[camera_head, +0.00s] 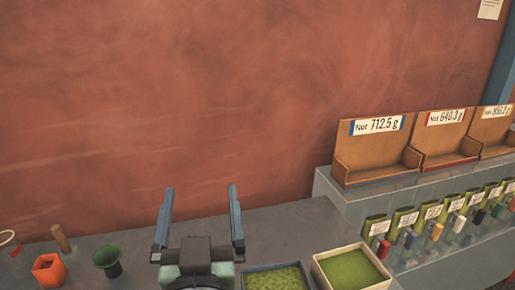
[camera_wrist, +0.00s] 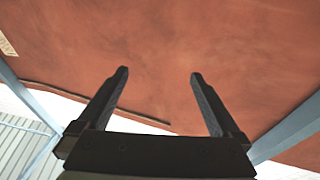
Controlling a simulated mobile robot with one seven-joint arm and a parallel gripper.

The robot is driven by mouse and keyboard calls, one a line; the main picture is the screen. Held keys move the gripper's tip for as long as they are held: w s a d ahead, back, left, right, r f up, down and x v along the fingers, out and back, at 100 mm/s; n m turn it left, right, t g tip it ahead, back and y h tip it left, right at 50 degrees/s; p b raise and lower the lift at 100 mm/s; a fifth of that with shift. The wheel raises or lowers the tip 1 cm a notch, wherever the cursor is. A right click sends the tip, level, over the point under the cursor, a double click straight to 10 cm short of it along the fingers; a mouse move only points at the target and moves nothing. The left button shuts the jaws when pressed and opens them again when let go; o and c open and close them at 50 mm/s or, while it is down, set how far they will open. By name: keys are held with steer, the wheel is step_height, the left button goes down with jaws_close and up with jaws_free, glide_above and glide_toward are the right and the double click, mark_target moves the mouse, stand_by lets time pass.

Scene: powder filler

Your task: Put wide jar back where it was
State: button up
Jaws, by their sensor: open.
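My gripper (camera_head: 201,212) is raised over the grey bench, with its two fingers spread wide and pointing up and away. In the wrist view my gripper (camera_wrist: 159,75) is open, with nothing between its fingers and only the reddish wall beyond. I cannot make out a wide jar in either view. My gripper and wrist hide part of the bench.
A grey bench (camera_head: 285,222) runs along the red wall. An orange container (camera_head: 48,270), a green funnel-like cup (camera_head: 107,262) and trays of green powder (camera_head: 352,268) stand on it. Wooden boxes with weight labels (camera_head: 376,150) stand on the raised right shelf above several small pouches (camera_head: 404,222).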

steer(key=s+d+r+t+h, duration=0.1)
steer(key=s+d+r+t, duration=0.1)
steer(key=r, duration=0.7)
steer(key=s+d+r+t+h, duration=0.1)
steer(key=s+d+r+t, duration=0.2)
steer(key=r, duration=0.6)
steer(key=s+d+r+m+t, duration=0.1)
steer(key=s+d+r+t, duration=0.1)
steer(key=s+r, duration=0.3)
step_height(320, 180, up, 4)
steer(key=shift+s+d+r+h, duration=0.15)
steer(key=shift+s+d+h, duration=0.2)
steer(key=shift+d, duration=0.35)
